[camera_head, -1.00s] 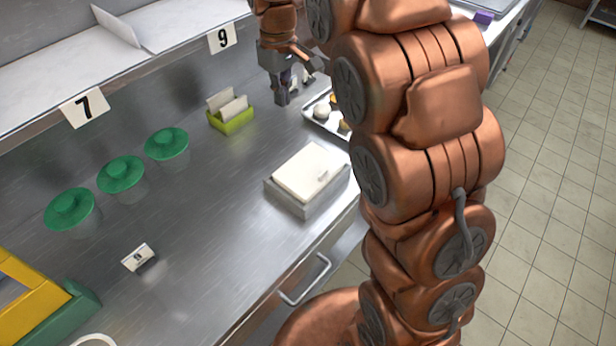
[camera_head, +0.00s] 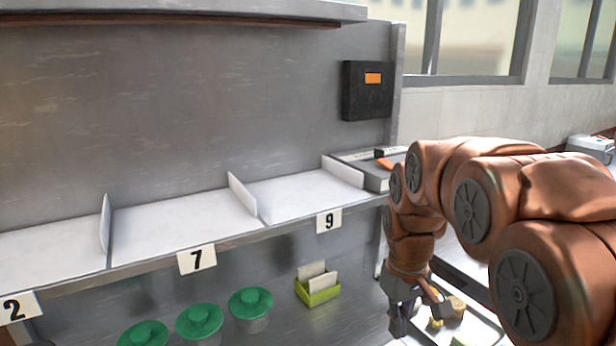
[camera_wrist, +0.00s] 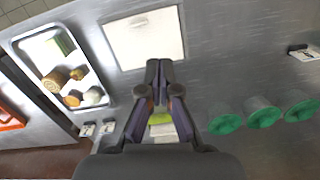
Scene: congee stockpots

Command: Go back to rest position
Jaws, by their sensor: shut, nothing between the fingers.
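My gripper (camera_head: 401,320) is at the lower right of the head view, at the end of my copper arm, above the steel counter. In the wrist view my gripper (camera_wrist: 161,82) points toward the counter, its fingers together with nothing between them. It hangs beside the tray (camera_head: 477,281) with small food pieces.
A green holder with cards (camera_head: 318,290) and several green-lidded containers (camera_head: 250,302) stand on the counter. A white board (camera_wrist: 146,38) lies near the tray (camera_wrist: 22,42).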

